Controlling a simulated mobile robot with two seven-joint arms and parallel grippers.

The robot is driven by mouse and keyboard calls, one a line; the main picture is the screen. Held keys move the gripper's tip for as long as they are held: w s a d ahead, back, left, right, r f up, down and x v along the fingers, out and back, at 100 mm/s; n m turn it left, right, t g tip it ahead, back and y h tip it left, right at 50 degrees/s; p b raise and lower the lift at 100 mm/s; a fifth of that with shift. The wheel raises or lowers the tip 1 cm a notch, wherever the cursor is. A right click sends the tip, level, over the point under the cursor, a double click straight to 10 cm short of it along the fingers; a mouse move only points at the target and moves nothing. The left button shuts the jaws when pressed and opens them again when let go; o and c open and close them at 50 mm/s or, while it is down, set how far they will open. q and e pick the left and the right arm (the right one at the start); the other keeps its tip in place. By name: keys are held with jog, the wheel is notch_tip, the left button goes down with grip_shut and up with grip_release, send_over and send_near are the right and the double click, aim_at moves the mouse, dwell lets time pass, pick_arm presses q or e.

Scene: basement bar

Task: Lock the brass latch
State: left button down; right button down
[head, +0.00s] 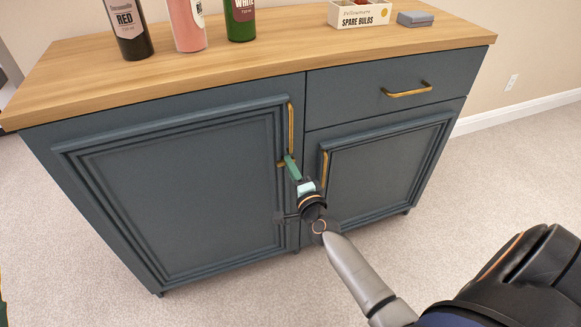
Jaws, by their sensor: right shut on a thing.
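The brass latch (281,164) is a small piece at the inner edge of the large left cabinet door (180,200), just below that door's tall brass handle (291,128). My right gripper (290,163) reaches up from the lower right, with its green fingers at the latch. It is shut on the latch, and the fingers hide much of it. I cannot tell the latch's exact angle. Both cabinet doors look closed. My left gripper is not in view.
The right door has its own brass handle (324,168), below a closed drawer (385,88). Several bottles, a spare bulbs box (360,14) and a small grey-blue block (415,18) stand on the wooden top (270,60). Carpet in front is clear.

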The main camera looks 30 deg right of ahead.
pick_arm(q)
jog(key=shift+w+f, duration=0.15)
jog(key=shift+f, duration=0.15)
pick_arm(e)
jog(key=shift+m, duration=0.6)
jog(key=c, duration=0.9)
grip_release()
jog(key=shift+s, duration=0.1)
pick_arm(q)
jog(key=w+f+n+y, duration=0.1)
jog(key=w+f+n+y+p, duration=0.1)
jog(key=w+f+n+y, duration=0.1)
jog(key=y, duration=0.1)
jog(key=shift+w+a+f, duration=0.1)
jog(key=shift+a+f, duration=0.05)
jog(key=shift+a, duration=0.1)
pick_arm(e)
jog(key=v, duration=1.2)
jog(key=shift+s, duration=0.2)
